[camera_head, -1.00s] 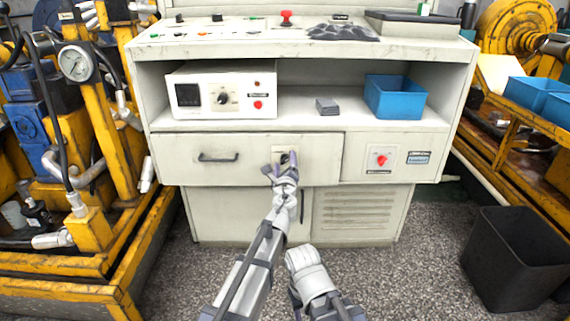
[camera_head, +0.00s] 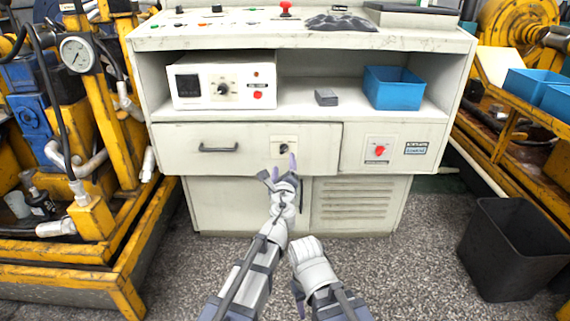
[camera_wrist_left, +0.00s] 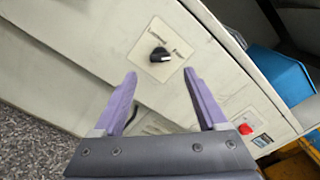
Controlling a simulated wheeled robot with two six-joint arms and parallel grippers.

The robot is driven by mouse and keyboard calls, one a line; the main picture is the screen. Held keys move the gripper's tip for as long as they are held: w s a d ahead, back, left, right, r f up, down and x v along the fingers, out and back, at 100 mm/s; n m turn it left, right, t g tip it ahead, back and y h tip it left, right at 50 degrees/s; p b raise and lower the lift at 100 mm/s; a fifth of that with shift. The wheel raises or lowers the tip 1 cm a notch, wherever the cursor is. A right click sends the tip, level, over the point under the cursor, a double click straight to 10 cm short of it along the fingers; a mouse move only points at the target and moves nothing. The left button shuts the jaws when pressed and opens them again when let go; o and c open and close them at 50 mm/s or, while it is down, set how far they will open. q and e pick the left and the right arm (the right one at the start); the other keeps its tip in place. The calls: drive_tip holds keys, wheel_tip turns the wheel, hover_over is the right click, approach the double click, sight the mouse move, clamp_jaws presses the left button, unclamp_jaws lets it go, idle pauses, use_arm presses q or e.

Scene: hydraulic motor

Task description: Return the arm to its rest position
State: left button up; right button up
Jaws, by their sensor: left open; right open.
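My left gripper (camera_head: 278,167) is open and empty just in front of the cabinet's drawer front, a little below the black rotary knob (camera_head: 283,148). In the left wrist view the two purple fingers (camera_wrist_left: 160,73) stand apart, with the knob (camera_wrist_left: 160,54) on its pale labelled plate beyond their tips. Nothing is between the fingers and they are clear of the knob. My right arm is folded low at the bottom middle, with its gripper (camera_head: 298,293) low beside it; its fingers are mostly hidden.
The cabinet carries a drawer handle (camera_head: 218,149), a red switch (camera_head: 380,150), a control box (camera_head: 222,86) and a blue bin (camera_head: 393,88). Yellow machinery (camera_head: 95,215) stands at left. A black bin (camera_head: 514,248) is on the floor at right. Floor before the cabinet is open.

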use_arm(q)
drive_tip(key=shift+a, duration=0.1)
drive_tip(key=s+a+f+n+g+y, duration=0.3)
drive_tip(key=s+a+f+n+g, duration=0.3)
drive_tip(key=a+n, duration=0.35)
drive_tip(key=s+a+f+n+g+y, duration=0.35)
drive_tip(key=s+a+f+n, duration=0.25)
drive_tip(key=a+f+n, duration=0.3)
drive_tip(key=s+d+f+n+g+h, duration=0.1)
drive_tip(key=s+f+n+g+h, duration=0.25)
drive_tip(key=s, duration=0.35)
drive_tip(key=s+d+f+n+g+h, duration=0.25)
drive_tip(key=s+n+g, duration=0.2)
drive_tip(key=s, duration=0.35)
drive_tip(key=s+d+r+m+p, duration=0.4)
drive_tip(key=s+d+r+p, duration=0.2)
drive_tip(key=d+r+p, duration=0.6)
wheel_tip(320, 180, up, 37)
drive_tip(key=a+p, duration=0.1)
drive_tip(key=p, duration=3.6)
drive_tip(key=shift+f+n+g, duration=0.2)
drive_tip(key=shift+n+g, duration=0.15)
drive_tip(key=shift+s+a, duration=0.1)
